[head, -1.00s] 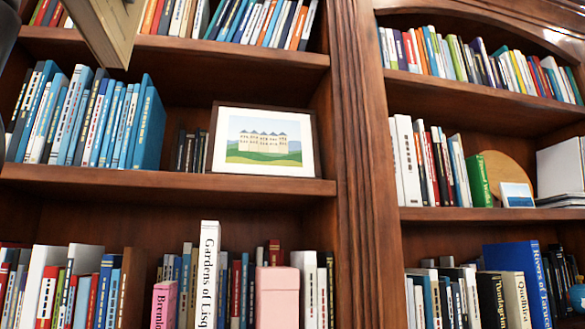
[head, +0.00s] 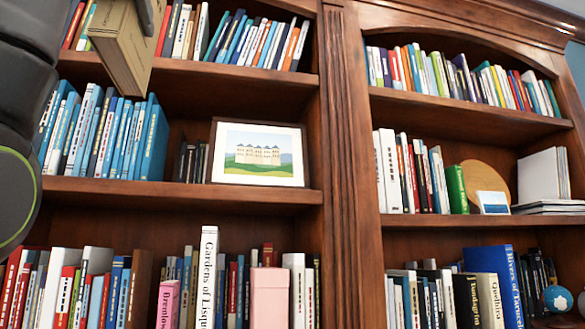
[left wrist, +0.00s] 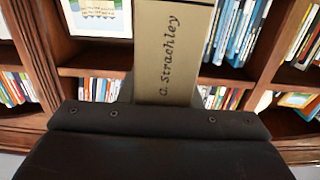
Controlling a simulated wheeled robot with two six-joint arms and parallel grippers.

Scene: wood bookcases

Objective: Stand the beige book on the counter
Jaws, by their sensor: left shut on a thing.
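The beige book (head: 120,48) is at the top left of the head view, held up in front of the bookcase and cut off by the top edge. In the left wrist view its beige spine (left wrist: 168,55) shows the lettering "G. Strachley". My left gripper (head: 148,12) is shut on the book; only a small dark part of it shows beside the book in the head view. Its dark body (left wrist: 160,125) fills the bottom of the left wrist view. The counter is not in view in either picture. My right gripper is not in view.
The wooden bookcase holds rows of books, among them blue books (head: 108,135). A framed picture (head: 258,152) stands on the middle shelf. A wooden post (head: 348,160) divides the bays.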

